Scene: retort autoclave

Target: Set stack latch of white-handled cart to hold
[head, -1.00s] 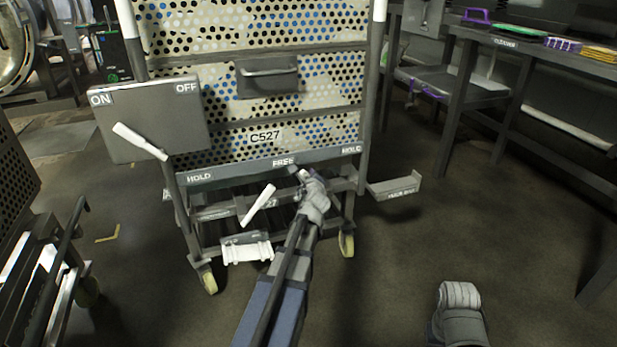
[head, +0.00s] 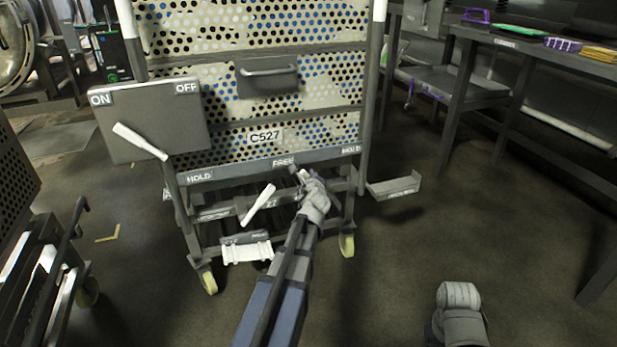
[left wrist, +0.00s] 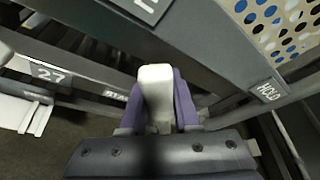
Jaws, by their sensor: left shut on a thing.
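The cart (head: 345,112) carries a C527 plate and has white-topped posts. Its latch strip (head: 235,171) reads HOLD at the left, FREE in the middle and HOLD at the right. The stack latch has a white handle (left wrist: 156,92), seen in the left wrist view between purple fingers. My left gripper (head: 308,182) is shut on this handle, just below and slightly right of the FREE label. The right HOLD label also shows in the left wrist view (left wrist: 269,90), right of the fingers. My gripper hides most of the latch in the head view.
A box marked ON and OFF (head: 180,115) with a white lever (head: 139,141) sits at the cart's left. Another white lever (head: 258,204) and a white pedal (head: 247,252) are low on the cart. A small tray (head: 395,188) juts out right.

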